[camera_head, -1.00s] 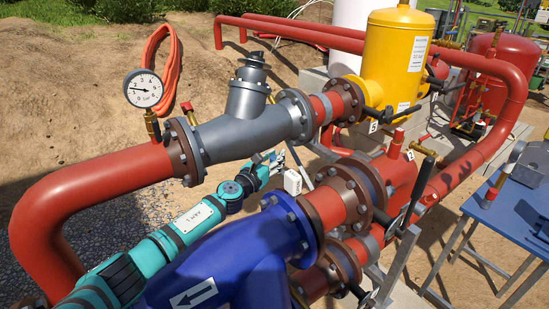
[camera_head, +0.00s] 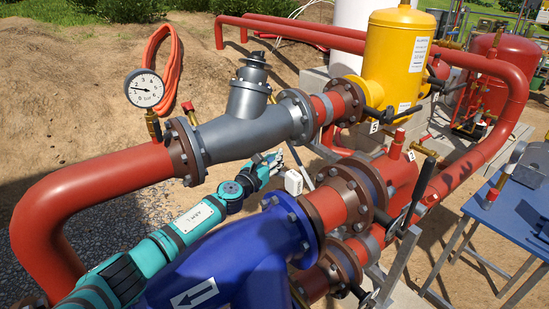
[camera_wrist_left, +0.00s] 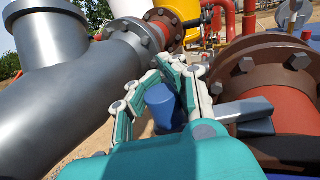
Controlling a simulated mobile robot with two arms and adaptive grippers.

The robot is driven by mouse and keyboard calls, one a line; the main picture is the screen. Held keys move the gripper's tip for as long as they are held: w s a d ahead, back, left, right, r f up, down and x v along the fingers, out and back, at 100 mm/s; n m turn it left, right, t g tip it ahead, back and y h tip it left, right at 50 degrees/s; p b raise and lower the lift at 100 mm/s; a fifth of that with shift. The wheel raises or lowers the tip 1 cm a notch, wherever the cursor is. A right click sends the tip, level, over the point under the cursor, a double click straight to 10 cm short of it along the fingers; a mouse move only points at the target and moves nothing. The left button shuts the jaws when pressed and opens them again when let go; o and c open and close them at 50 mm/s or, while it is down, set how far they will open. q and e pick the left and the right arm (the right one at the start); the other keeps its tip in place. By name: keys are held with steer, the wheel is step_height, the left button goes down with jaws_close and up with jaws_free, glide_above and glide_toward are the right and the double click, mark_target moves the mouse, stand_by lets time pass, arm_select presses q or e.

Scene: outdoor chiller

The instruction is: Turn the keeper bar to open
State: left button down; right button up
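My left gripper (camera_head: 270,165) reaches between the grey strainer body (camera_head: 235,135) and the blue housing (camera_head: 235,265). In the left wrist view the gripper (camera_wrist_left: 175,75) has its fingers apart, on both sides of a short blue post (camera_wrist_left: 160,108). I cannot tell whether they touch it. A grey block-like bar (camera_wrist_left: 243,109) lies just right of the right finger, before a brown flange. In the head view a small white block (camera_head: 293,182) stands right of the gripper. I cannot tell for certain which part is the keeper bar. My right gripper is out of view.
Red pipes with bolted flanges (camera_head: 348,195) run close on the right of my left gripper. A pressure gauge (camera_head: 144,89) stands above the left pipe. A yellow vessel (camera_head: 395,50) stands behind. A blue table (camera_head: 510,215) is at the right.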

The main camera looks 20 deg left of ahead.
arm_select(q)
steer(key=shift+d, duration=0.15)
stand_by(0.5)
steer(key=c, duration=1)
jaws_free()
steer(key=shift+s+a, duration=0.25)
steer(key=shift+s, duration=0.25)
steer(key=v, duration=1.1)
